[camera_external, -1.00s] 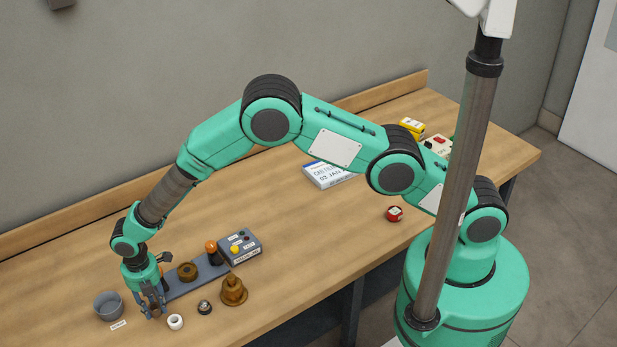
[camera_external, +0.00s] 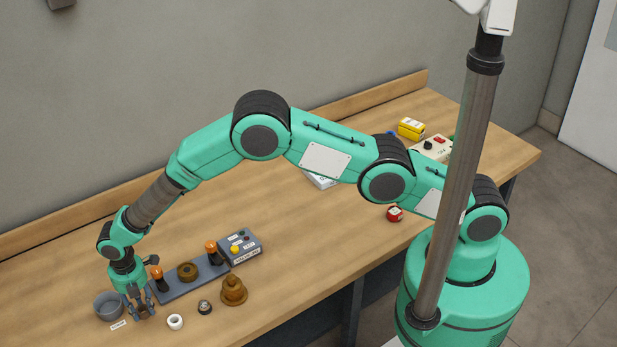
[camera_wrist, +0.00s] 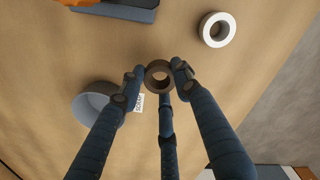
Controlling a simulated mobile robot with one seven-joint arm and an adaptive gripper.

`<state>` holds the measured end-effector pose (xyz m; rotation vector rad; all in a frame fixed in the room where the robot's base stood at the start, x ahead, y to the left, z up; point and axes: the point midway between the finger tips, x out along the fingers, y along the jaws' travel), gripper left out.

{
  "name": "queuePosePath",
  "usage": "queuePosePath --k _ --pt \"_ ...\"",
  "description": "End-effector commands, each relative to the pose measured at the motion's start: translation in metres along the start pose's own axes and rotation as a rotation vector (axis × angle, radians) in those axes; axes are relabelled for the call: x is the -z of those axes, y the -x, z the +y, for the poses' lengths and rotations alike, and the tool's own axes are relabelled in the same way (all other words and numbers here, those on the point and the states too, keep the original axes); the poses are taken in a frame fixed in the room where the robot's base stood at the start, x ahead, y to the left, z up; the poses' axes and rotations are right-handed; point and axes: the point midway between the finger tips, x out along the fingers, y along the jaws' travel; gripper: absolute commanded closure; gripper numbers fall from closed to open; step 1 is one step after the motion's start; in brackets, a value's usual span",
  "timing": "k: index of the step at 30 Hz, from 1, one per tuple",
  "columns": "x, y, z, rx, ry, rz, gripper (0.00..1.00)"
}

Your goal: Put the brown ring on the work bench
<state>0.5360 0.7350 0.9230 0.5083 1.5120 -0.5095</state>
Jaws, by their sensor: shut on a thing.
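My gripper (camera_external: 141,307) is shut on a small brown ring (camera_wrist: 159,64), low over the work bench (camera_external: 285,240) near its front left. In the wrist view the ring sits between the fingertips, its hole facing the camera. In the external view the fingers partly hide it. I cannot tell whether the ring touches the bench top. A grey bowl (camera_external: 106,306) stands just left of my gripper, and a white ring (camera_external: 175,322) lies on the bench to its right.
Behind my gripper is a grey plate (camera_external: 207,272) with orange-topped posts and a round brown part (camera_external: 187,271). A grey button box (camera_external: 240,246), a dark small part (camera_external: 205,307) and a brass-coloured stepped part (camera_external: 233,290) stand to the right. A paper label (camera_external: 118,325) lies by the bowl.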

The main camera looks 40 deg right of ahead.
Motion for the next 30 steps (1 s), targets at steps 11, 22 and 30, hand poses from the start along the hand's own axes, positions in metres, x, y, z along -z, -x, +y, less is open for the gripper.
queuePosePath --k 11,22,30 --pt "0.000 -0.026 0.000 0.000 0.000 0.000 0.88" --pt "0.000 -0.029 -0.001 0.000 0.000 0.000 0.88" --pt "0.000 -0.029 -0.001 0.000 0.000 0.000 0.49"
